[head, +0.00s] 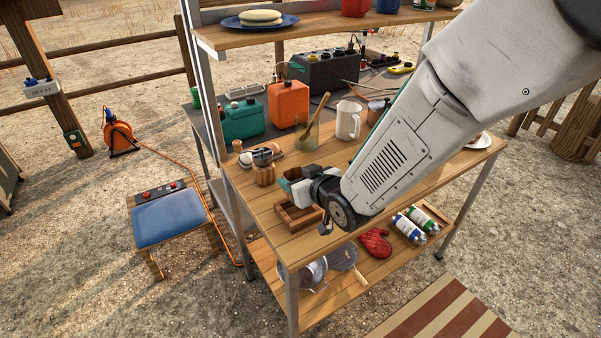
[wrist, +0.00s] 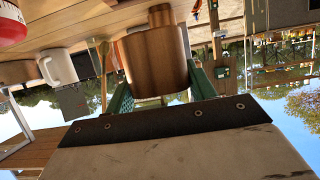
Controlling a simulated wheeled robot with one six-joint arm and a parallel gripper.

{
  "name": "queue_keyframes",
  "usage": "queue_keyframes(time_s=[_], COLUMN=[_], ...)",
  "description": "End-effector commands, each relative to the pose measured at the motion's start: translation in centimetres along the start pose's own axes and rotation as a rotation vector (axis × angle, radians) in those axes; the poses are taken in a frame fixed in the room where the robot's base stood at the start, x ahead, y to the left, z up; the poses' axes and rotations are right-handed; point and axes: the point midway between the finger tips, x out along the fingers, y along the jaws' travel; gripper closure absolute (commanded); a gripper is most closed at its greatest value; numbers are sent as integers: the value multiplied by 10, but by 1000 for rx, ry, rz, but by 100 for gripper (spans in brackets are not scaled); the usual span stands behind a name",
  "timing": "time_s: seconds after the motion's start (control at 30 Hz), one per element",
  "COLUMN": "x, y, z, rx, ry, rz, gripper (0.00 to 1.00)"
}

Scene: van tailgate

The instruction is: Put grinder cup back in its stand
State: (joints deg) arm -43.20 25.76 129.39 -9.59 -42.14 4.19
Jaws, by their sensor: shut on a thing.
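The grinder cup (wrist: 155,60), a brown, wood- or copper-coloured cylinder with a narrower neck, sits between my gripper's green fingers (wrist: 160,92) in the wrist view. That view is upside down, so the neck points down. In the head view, the brown body (head: 264,177) shows just left of my gripper (head: 283,178), partly hidden by it. My gripper is shut on the cup, which appears raised above the tabletop. A low open wooden holder, apparently the stand (head: 284,221), lies below my gripper near the table's front edge, partly covered by my arm.
Behind stand a green canister (head: 243,119), an orange canister (head: 288,103), a clear holder with a wooden utensil (head: 307,134) and a cream mug (head: 348,120). My arm hides much of the table's right side. A shelf (head: 300,30) overhangs the back.

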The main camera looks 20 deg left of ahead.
Motion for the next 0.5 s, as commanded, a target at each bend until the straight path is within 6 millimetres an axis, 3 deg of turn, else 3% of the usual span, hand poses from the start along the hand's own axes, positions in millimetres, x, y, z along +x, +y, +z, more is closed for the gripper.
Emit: queue_keyframes(time_s=[0.5], x=[12], y=[3], z=[30], rx=[1], ry=[-1], rz=[4], gripper=[69])
